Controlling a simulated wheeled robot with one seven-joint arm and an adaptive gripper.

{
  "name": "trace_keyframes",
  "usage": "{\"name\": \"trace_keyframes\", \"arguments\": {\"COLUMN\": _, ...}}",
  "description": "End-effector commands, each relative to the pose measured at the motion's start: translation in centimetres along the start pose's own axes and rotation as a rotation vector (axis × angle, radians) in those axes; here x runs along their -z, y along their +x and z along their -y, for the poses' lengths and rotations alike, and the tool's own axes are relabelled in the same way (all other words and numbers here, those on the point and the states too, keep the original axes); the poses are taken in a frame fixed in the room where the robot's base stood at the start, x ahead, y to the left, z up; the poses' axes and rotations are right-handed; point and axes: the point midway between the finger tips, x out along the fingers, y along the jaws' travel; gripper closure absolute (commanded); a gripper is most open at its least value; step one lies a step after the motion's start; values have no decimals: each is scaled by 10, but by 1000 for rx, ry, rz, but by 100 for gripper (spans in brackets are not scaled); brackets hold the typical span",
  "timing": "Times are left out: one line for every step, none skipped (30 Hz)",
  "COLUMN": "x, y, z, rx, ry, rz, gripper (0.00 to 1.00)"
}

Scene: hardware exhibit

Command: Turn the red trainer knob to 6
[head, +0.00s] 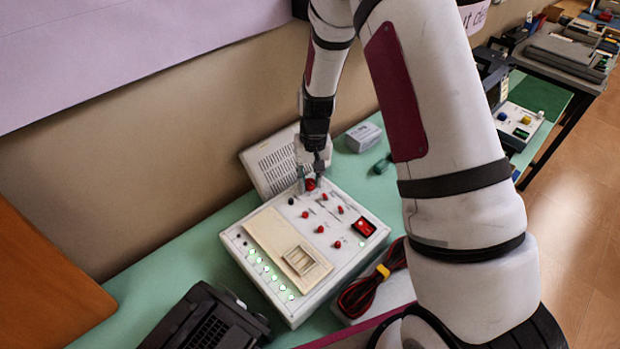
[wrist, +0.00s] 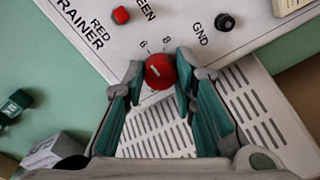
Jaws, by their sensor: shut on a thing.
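The red trainer (head: 262,215) is a white box with red knobs, a row of lit green lamps and a red switch, on a green table. Its red knob (wrist: 160,71) has a pale pointer line and sits near printed marks 6 and 8; the line's exact reading is hard to tell. My gripper (wrist: 160,75) is shut on this knob, one finger on each side. In the head view the knob (head: 310,184) shows at the fingertips, at the box's far edge.
A vented grey-white box (head: 272,160) leans behind the trainer. A small grey box (head: 363,136) and a green item (head: 383,164) lie to the right. Red and black cables (head: 365,292) and a black device (head: 212,322) are in front. The wall is close behind.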

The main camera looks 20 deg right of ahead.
Motion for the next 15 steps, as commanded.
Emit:
{"name": "trace_keyframes", "arguments": {"x": 0, "y": 0, "z": 0, "rx": 0, "ry": 10, "rz": 0, "gripper": 100}}
{"name": "trace_keyframes", "arguments": {"x": 0, "y": 0, "z": 0, "rx": 0, "ry": 15, "rz": 0, "gripper": 100}}
{"name": "trace_keyframes", "arguments": {"x": 0, "y": 0, "z": 0, "rx": 0, "ry": 21, "rz": 0, "gripper": 100}}
{"name": "trace_keyframes", "arguments": {"x": 0, "y": 0, "z": 0, "rx": 0, "ry": 24, "rz": 0, "gripper": 100}}
{"name": "trace_keyframes", "arguments": {"x": 0, "y": 0, "z": 0, "rx": 0, "ry": 27, "rz": 0, "gripper": 100}}
{"name": "trace_keyframes", "arguments": {"x": 0, "y": 0, "z": 0, "rx": 0, "ry": 30, "rz": -1, "gripper": 100}}
{"name": "trace_keyframes", "arguments": {"x": 0, "y": 0, "z": 0, "rx": 0, "ry": 32, "rz": -1, "gripper": 100}}
{"name": "trace_keyframes", "arguments": {"x": 0, "y": 0, "z": 0, "rx": 0, "ry": 33, "rz": -1, "gripper": 100}}
{"name": "trace_keyframes", "arguments": {"x": 0, "y": 0, "z": 0, "rx": 0, "ry": 33, "rz": -1, "gripper": 100}}
{"name": "trace_keyframes", "arguments": {"x": 0, "y": 0, "z": 0, "rx": 0, "ry": 33, "rz": -1, "gripper": 100}}
{"name": "trace_keyframes", "arguments": {"x": 0, "y": 0, "z": 0, "rx": 0, "ry": 33, "rz": -1, "gripper": 100}}
{"name": "trace_keyframes", "arguments": {"x": -1, "y": 0, "z": 0, "rx": 0, "ry": 33, "rz": -1, "gripper": 100}}
{"name": "trace_keyframes", "arguments": {"x": -1, "y": 0, "z": 0, "rx": 0, "ry": 33, "rz": -1, "gripper": 100}}
{"name": "trace_keyframes", "arguments": {"x": 0, "y": 0, "z": 0, "rx": 0, "ry": 33, "rz": -1, "gripper": 100}}
{"name": "trace_keyframes", "arguments": {"x": -1, "y": 0, "z": 0, "rx": 0, "ry": 32, "rz": 0, "gripper": 100}}
